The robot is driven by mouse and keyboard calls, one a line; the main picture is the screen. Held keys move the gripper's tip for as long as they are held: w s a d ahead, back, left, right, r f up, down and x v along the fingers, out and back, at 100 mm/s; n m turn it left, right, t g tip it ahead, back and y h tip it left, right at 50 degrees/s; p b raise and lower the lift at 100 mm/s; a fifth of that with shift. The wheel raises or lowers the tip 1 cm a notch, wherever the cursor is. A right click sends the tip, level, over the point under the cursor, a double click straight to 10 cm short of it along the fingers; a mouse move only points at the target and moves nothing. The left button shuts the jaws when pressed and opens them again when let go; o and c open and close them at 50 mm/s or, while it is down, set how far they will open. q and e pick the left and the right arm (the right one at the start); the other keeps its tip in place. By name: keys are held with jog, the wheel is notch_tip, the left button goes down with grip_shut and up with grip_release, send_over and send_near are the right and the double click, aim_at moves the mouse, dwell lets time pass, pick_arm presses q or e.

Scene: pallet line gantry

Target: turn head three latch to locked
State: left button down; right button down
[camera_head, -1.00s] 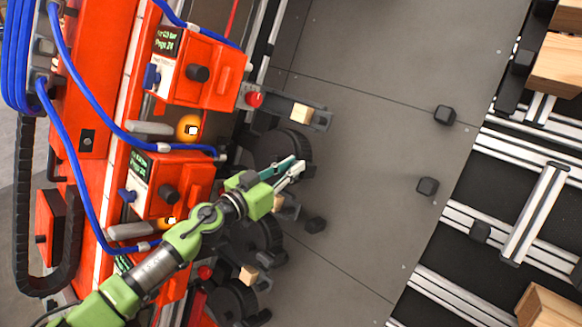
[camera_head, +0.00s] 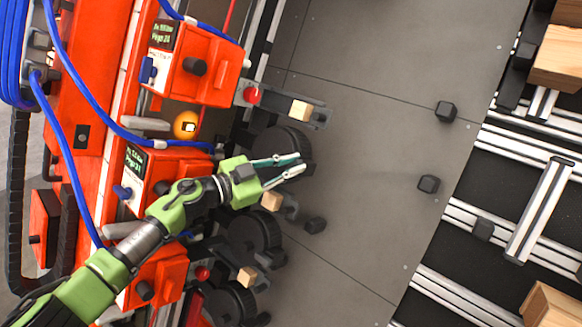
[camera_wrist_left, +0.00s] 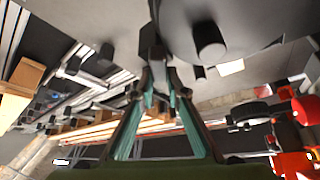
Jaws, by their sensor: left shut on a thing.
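Several orange print heads stand in a row at the left of the head view: an upper one (camera_head: 205,80), a middle one (camera_head: 175,163) and a lower one (camera_head: 160,272). I cannot read which is head three. My left gripper (camera_head: 299,164) is beside a dark wheel (camera_head: 275,143), level with the middle head. Its fingers are closed on a small dark part (camera_head: 309,167), likely a latch; its setting cannot be told. In the left wrist view the fingers (camera_wrist_left: 157,78) converge on a dark bar (camera_wrist_left: 153,42). My right gripper is not in view.
Blue hoses (camera_head: 90,112) loop over the heads. The grey floor plate (camera_head: 365,90) is mostly clear, with small black blocks (camera_head: 446,111). Metal rails (camera_head: 535,215) lie right.

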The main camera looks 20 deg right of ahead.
pick_arm(q)
jog(key=shift+f+m, duration=0.1)
jog(key=shift+m, duration=0.3)
jog(key=c, duration=2)
grip_release()
notch_tip(320, 180, up, 10)
